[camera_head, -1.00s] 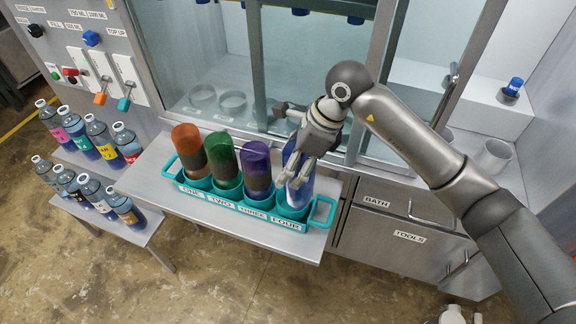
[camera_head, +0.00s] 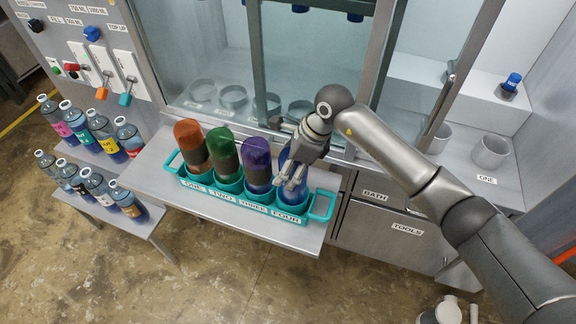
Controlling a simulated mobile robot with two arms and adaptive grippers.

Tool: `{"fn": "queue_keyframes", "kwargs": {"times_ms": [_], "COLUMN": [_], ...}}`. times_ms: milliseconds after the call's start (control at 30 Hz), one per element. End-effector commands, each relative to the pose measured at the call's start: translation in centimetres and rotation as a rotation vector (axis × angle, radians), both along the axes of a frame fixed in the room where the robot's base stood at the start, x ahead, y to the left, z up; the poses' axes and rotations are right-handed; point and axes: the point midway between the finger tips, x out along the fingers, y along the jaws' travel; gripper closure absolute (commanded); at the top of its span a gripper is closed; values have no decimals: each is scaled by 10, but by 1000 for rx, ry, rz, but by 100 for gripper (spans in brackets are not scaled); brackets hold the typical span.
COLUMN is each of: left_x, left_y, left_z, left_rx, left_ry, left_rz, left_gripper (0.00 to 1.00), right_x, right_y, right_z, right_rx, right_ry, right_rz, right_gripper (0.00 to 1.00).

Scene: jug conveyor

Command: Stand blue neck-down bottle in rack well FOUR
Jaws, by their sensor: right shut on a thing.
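The teal rack (camera_head: 321,212) stands on the metal shelf, with its wells labelled ONE to FOUR. The blue bottle (camera_head: 290,189) is upside down at well FOUR, the rightmost well. Its lower part appears to be inside the well; how deep the neck sits is hidden. My right gripper (camera_head: 291,180) comes from above and behind and is shut on the blue bottle, covering part of it. An orange bottle (camera_head: 189,143), a green bottle (camera_head: 222,150) and a purple bottle (camera_head: 256,161) stand neck-down in wells ONE, TWO and THREE. My left gripper is not in view.
Several labelled bottles (camera_head: 127,135) stand on two shelves at the left. A glass-fronted cabinet (camera_head: 317,62) rises behind the rack. A blue-capped item (camera_head: 512,83) and an empty cup (camera_head: 489,151) stand at the right. The shelf in front of the rack is clear.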

Motion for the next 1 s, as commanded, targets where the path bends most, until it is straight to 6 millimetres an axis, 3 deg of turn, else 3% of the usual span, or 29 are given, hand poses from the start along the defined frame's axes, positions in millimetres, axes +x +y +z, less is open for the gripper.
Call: {"fn": "queue_keyframes", "kwargs": {"times_ms": [33,67,200,700,1000], "left_x": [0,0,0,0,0], "left_y": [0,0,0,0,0], "left_z": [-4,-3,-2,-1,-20], "left_rx": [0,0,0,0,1], "left_ry": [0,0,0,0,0], "left_rz": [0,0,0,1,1], "left_gripper": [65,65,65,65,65], "right_x": [0,0,0,1,-1], "right_y": [0,0,0,-3,-27], "right_z": [-3,-2,-2,6,63], "right_rx": [0,0,0,1,-2], "right_ry": [-1,0,0,-3,-6], "right_rz": [0,0,0,-1,0], "right_gripper": [62,36,18,17,17]}}
